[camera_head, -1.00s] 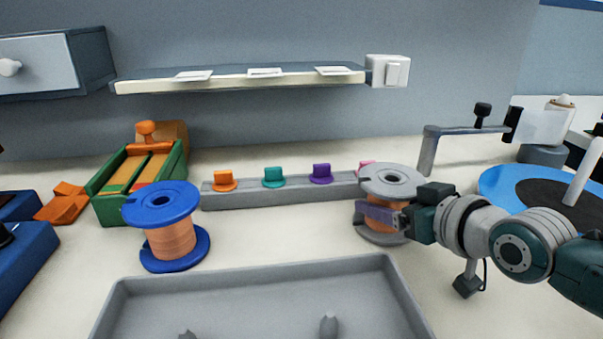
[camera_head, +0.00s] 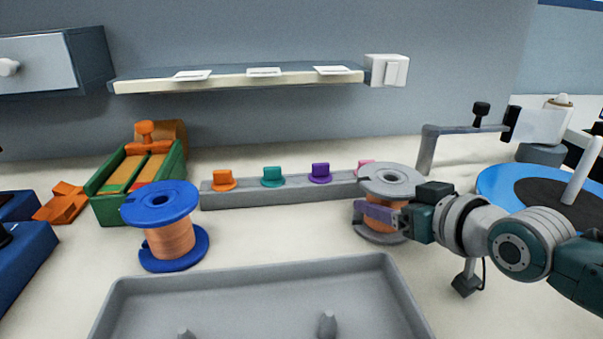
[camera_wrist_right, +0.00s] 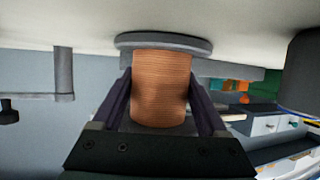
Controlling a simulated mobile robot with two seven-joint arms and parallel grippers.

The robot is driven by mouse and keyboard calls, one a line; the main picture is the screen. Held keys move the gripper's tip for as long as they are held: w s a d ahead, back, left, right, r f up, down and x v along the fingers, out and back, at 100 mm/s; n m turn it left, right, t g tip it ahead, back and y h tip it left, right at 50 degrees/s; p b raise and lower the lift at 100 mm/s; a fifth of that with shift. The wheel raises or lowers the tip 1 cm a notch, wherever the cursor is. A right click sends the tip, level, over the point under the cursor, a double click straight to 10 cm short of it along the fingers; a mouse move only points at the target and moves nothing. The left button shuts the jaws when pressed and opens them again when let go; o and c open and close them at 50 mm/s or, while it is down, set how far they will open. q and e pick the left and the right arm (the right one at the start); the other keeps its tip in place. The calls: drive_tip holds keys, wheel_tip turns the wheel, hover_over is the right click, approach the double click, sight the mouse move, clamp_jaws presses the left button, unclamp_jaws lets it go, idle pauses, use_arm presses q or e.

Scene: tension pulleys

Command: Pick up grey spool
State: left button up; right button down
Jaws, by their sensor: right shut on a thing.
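The grey spool (camera_head: 391,179) stands upright on the table at the right of the middle, with copper wire wound between its two grey flanges. My right gripper (camera_head: 382,214) reaches in from the right and is shut on the spool's wound middle. In the right wrist view the copper winding (camera_wrist_right: 161,88) sits between the two dark fingers, with a grey flange (camera_wrist_right: 163,42) beyond it. I cannot tell whether the lower flange touches the table. My left gripper is not in view.
A blue spool (camera_head: 160,203) with copper wire stands to the left. A grey tray (camera_head: 250,282) with pegs lies in front. A grey rail (camera_head: 296,190) with coloured knobs runs behind. A blue and black disc (camera_head: 508,184) lies at right, near a grey crank arm (camera_head: 428,150).

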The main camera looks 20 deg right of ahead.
drive_tip(key=shift+r, duration=0.6)
use_arm(q)
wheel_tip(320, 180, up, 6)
drive_tip(key=p, duration=0.6)
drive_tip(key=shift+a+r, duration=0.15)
use_arm(e)
wheel_tip(320, 180, up, 19)
